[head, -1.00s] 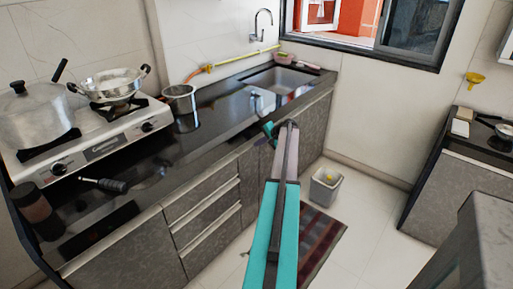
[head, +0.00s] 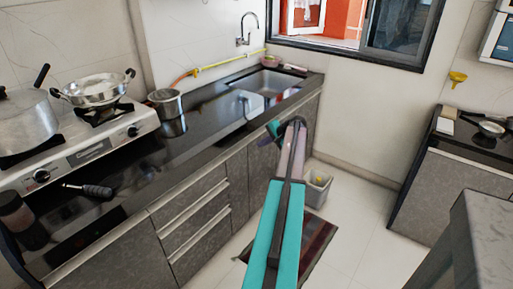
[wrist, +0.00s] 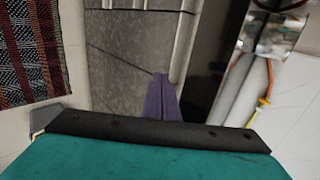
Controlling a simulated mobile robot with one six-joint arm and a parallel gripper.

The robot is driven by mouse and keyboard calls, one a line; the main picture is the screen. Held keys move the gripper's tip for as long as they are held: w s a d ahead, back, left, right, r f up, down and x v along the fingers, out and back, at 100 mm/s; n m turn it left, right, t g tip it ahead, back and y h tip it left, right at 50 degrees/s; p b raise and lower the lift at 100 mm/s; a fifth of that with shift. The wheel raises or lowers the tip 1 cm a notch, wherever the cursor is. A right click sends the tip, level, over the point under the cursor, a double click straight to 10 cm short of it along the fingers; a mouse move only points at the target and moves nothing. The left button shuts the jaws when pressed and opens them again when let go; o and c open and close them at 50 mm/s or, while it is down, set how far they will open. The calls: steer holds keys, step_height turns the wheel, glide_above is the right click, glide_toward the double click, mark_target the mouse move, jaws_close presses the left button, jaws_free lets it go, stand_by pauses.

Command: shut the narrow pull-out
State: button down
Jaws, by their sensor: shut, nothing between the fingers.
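My gripper (head: 264,141) is at the far end of my arm, in front of the grey cabinet fronts below the sink end of the counter. In the wrist view its purple fingers (wrist: 161,98) are together and empty, pointing at a grey mottled panel (wrist: 130,62) with pale edge strips. I cannot tell whether the tips touch it. A narrow grey front (head: 239,186), which looks like the narrow pull-out, stands just right of the drawer stack. It looks nearly flush in the head view; any small gap cannot be made out. My arm hides part of the fronts to its right.
The drawer stack (head: 195,228) is left of the narrow front. A grey bin (head: 317,188) and a dark striped rug (head: 318,238) are on the floor by my arm. A grey-topped counter (head: 485,225) is at the right. Pale floor between is free.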

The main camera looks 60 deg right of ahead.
steer(key=shift+v, duration=0.95)
steer(key=shift+f, duration=0.1)
